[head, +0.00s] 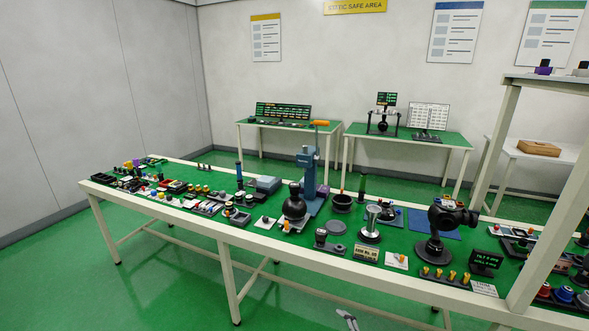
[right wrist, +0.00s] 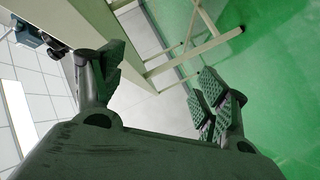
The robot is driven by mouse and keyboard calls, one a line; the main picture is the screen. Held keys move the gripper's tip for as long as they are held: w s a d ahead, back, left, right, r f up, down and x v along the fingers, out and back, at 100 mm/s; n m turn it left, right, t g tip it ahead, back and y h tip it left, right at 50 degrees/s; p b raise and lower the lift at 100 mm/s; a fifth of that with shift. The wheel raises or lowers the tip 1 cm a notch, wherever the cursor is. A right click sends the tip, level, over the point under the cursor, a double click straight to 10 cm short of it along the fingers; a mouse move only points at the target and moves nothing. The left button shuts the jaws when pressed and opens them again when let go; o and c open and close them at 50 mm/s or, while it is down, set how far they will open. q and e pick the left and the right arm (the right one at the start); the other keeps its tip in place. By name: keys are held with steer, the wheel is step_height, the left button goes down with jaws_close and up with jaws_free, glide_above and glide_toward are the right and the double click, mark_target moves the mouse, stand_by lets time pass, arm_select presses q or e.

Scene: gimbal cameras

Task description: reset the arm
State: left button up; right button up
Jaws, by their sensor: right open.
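My right gripper (right wrist: 160,88) is open in the right wrist view, its two dark ridged fingers spread wide with nothing between them. Behind the fingers are the pale floor or wall surface, white frame legs and green floor. The fingers touch nothing that I can see. In the head view a small grey part (head: 347,318) shows at the bottom edge, in front of the long table; I cannot tell which part it is. My left gripper is not in view.
The long green-topped table (head: 185,219) crosses the head view, crowded with small parts, a blue press (head: 307,180) and a black gimbal camera (head: 437,247). A white shelf post (head: 545,240) rises at right. Green floor (head: 150,290) is clear at front left.

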steer(key=s+d+f+m+g+h, duration=0.3)
steer(key=s+d+f+m, duration=0.15)
steer(key=s+f, duration=0.7)
steer(key=s+d+f+m+g+h, duration=0.25)
steer(key=s+d+f+m, duration=0.2)
steer(key=s+f, duration=0.65)
steer(key=s+d+f+m+g, duration=0.1)
steer(key=s+f, duration=0.3)
steer(key=s, duration=0.6)
steer(key=s+d+f+m+g+h, duration=0.1)
steer(key=s+d+f+m+g, duration=0.1)
steer(key=s, duration=0.9)
steer(key=s+d+f+m+g+h, duration=0.1)
steer(key=s+f+g, duration=0.2)
steer(key=s+f, duration=0.3)
steer(key=s, duration=0.5)
steer(key=shift+d+f+m, duration=0.15)
steer(key=shift+f+m, duration=0.1)
steer(key=shift+m, duration=0.05)
steer(key=shift+g, duration=0.25)
